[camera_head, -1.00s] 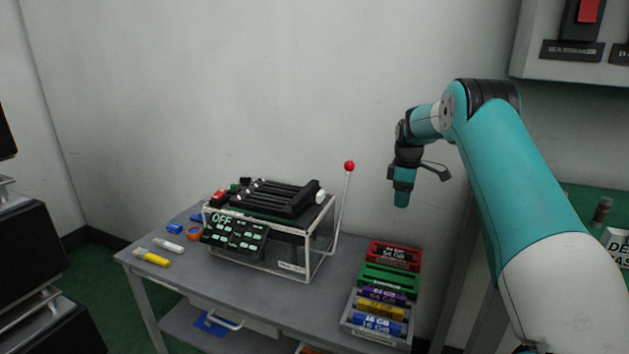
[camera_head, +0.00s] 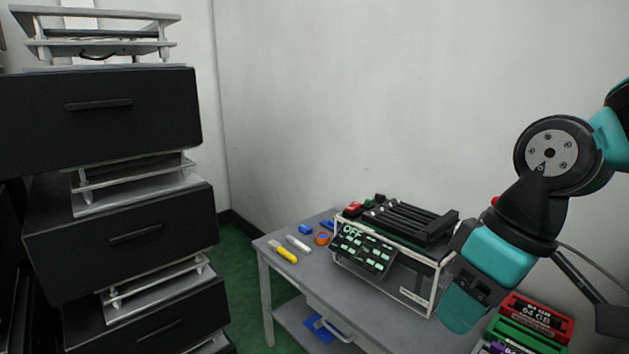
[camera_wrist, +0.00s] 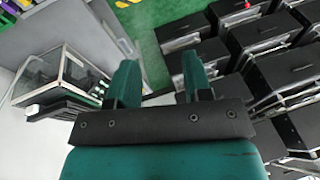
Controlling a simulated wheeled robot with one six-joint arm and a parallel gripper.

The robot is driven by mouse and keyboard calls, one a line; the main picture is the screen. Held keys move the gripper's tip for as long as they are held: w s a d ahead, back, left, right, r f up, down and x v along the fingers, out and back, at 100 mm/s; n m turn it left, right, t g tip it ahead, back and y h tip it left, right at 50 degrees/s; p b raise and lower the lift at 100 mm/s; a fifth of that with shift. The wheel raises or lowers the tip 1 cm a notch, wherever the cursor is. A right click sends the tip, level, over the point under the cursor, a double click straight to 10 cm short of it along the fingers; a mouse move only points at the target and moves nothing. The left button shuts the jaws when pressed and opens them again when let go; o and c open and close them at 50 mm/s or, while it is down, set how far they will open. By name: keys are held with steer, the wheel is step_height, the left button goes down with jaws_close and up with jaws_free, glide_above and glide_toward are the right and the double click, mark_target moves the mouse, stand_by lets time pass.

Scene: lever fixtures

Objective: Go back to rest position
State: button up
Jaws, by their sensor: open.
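My gripper (camera_wrist: 160,80) shows in the wrist view with its two green fingers apart and nothing between them. In the head view my teal and black arm (camera_head: 497,262) hangs at the right, in front of the table's right part. A device with black sliders and an OFF panel (camera_head: 362,250) in a white frame stands on the grey table (camera_head: 297,267). The red knob of its lever (camera_head: 495,200) barely shows beside my arm; the lever rod is hidden behind it.
Black drawer units (camera_head: 120,240) are stacked at the left; they also show in the wrist view (camera_wrist: 285,70). A yellow marker (camera_head: 286,255) and other small items lie on the table's left. Coloured cartridges (camera_head: 530,325) sit at the lower right. Green floor (camera_head: 240,290) is open between drawers and table.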

steer(key=s+a+f, duration=0.1)
steer(key=s+a, duration=0.1)
steer(key=s, duration=0.6)
step_height(320, 180, up, 18)
steer(key=p, duration=1.8)
steer(key=shift+a+r+g+y, duration=0.15)
steer(key=shift+g+y, duration=0.15)
